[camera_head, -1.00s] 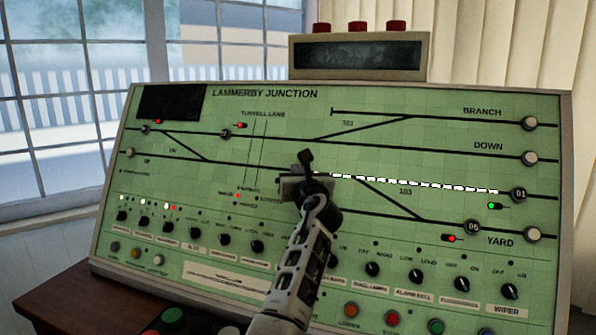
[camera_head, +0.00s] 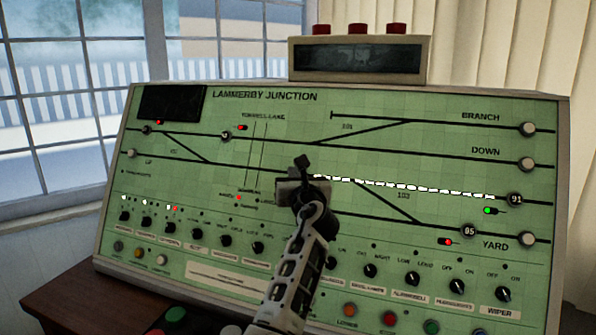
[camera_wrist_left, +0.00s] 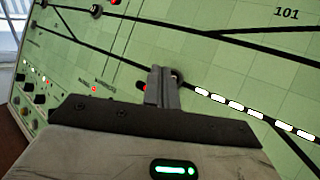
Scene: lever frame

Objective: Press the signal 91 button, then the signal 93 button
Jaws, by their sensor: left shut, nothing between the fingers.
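The signal 91 button (camera_head: 515,199) is a dark round knob marked 91 at the right of the green panel (camera_head: 290,120). A row of white lights runs left from it, with a green lamp (camera_head: 487,211) below. My left gripper (camera_head: 302,163) is shut and empty at the panel's middle, at the left end of that row. In the left wrist view its fingertips (camera_wrist_left: 162,85) cover part of a round dark button (camera_wrist_left: 177,76). Its number is hidden, and I cannot tell whether they touch it. I see no button marked 93. My right gripper is out of view.
A button marked 95 (camera_head: 469,231) sits lower right beside a red lamp. Pale buttons line the right edge. Rows of black knobs (camera_head: 412,279) and coloured buttons (camera_head: 389,318) fill the lower panel. A box with red tops (camera_head: 357,59) stands above. Space before the right half is clear.

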